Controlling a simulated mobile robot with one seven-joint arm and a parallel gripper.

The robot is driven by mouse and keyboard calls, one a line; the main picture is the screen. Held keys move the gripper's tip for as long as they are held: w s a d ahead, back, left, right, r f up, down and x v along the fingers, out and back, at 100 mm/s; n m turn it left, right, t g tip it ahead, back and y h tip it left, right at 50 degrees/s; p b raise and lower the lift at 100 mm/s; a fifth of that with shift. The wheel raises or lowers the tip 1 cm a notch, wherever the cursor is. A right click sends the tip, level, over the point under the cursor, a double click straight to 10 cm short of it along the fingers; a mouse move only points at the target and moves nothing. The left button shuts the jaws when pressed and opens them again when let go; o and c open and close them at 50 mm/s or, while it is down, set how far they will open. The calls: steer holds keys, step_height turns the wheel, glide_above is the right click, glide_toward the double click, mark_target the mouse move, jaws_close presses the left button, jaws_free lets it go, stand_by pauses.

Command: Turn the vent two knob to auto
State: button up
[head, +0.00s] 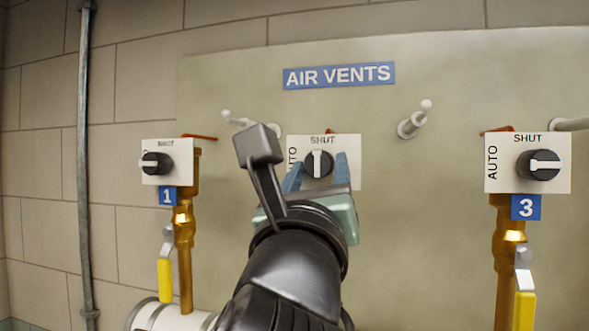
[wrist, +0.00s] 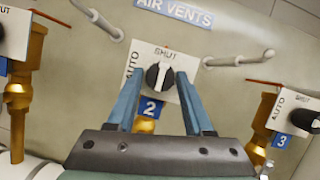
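The vent two knob (head: 318,164) is a round black knob with a white bar, on a white plate (wrist: 140,58) marked SHUT at the top and AUTO at the left. Its white bar stands nearly upright, in line with SHUT. The knob also shows in the wrist view (wrist: 159,76), above the blue number 2 tag (wrist: 151,108). My gripper (head: 318,172) is open, with its blue fingers to the left and right of the knob. Gaps show between fingers and knob in the wrist view; how far the tips are from the plate I cannot tell.
The vent one knob (head: 156,163) is at the left and the vent three knob (head: 541,165) at the right, both with horizontal bars. Pale pegs (head: 414,119) stick out from the panel. Brass pipes with yellow handles (head: 165,281) stand at both sides.

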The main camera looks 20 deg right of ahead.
jaws_close()
steer(key=shift+n+y, duration=0.3)
steer(key=n+y, duration=0.1)
steer(key=n, duration=0.1)
steer(key=n+y, duration=0.1)
steer(key=n, duration=0.2)
steer(key=shift+s+d+r+t+b, duration=0.1)
steer(key=shift+d+t+b, duration=0.05)
steer(key=shift+t+b, duration=0.2)
steer(key=n+y, duration=0.1)
steer(key=n, duration=0.2)
steer(key=n+y+p, duration=0.1)
steer(key=n+y, duration=0.1)
steer(key=n, duration=0.1)
steer(key=shift+s+d+r, duration=0.1)
steer(key=shift+d+r, duration=0.05)
steer(key=shift+r, duration=0.05)
steer(key=n+g+y+p, duration=0.1)
steer(key=n, duration=0.2)
steer(key=n+g+p, duration=0.1)
steer(key=n+p, duration=0.1)
steer(key=shift+r+n+y, duration=0.2)
steer(key=shift+n+y, duration=0.2)
steer(key=shift+n+g+p, duration=0.65)
steer(key=shift+n+p, duration=0.3)
steer(key=shift+n, duration=0.85)
